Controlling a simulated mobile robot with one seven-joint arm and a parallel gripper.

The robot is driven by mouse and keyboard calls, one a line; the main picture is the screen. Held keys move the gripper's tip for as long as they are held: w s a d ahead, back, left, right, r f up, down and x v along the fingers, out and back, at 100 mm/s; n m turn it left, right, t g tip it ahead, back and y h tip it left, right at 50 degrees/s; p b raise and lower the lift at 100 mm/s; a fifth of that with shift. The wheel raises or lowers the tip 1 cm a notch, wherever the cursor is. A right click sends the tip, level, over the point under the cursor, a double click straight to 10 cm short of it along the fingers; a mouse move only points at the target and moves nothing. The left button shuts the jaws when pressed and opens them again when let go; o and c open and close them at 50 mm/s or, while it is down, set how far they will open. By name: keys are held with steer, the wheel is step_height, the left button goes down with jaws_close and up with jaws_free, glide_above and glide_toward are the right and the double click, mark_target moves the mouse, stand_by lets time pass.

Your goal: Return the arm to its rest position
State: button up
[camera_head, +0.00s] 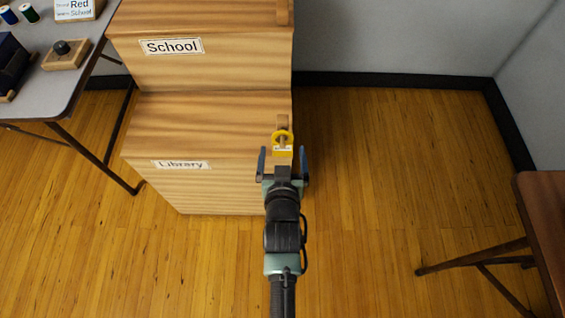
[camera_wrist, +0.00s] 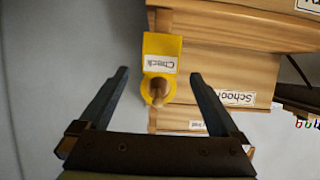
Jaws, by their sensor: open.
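My gripper (camera_head: 283,165) is open, with its two blue-grey fingers spread apart, in front of the Library step of the wooden unit. In the wrist view my gripper (camera_wrist: 160,100) shows its fingers either side of a yellow tag labelled "Check" (camera_wrist: 164,46). The yellow tag (camera_head: 281,136) has a ring that hangs around a wooden peg (camera_head: 283,122) at the unit's right edge. The fingers look apart from the tag. My arm runs from the bottom centre of the head view up to the gripper.
The stepped wooden unit carries a School label (camera_head: 172,46) and a Library label (camera_head: 181,165). A grey table (camera_head: 60,85) with spools and a sign stands at left. A brown table (camera_head: 545,210) stands at right. The floor (camera_head: 400,170) between is clear.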

steer(key=p+v, duration=0.1)
steer(key=v, duration=0.4)
steer(key=shift+s+r, duration=0.15)
steer(key=shift+s, duration=0.15)
steer(key=w+r+t, duration=0.2)
steer(key=w+r, duration=0.1)
steer(key=r, duration=0.7)
steer(key=w+r+t, duration=0.2)
steer(key=w+r, duration=0.1)
steer(key=r, duration=0.8)
steer(key=w+r+t, duration=0.2)
steer(key=w+r, duration=0.1)
steer(key=r, duration=0.7)
steer(key=s+r+t+p, duration=0.1)
steer(key=s+r+t, duration=0.3)
steer(key=r, duration=0.8)
steer(key=s+r+t+p, duration=0.1)
steer(key=s+r, duration=0.5)
steer(key=r, duration=0.6)
steer(key=s+r+t+p, duration=0.1)
steer(key=s+r+t, duration=0.3)
steer(key=r, duration=0.8)
step_height(320, 180, up, 18)
steer(key=g+p, duration=0.1)
steer(key=p, duration=1.7)
steer(key=shift+s, duration=0.15)
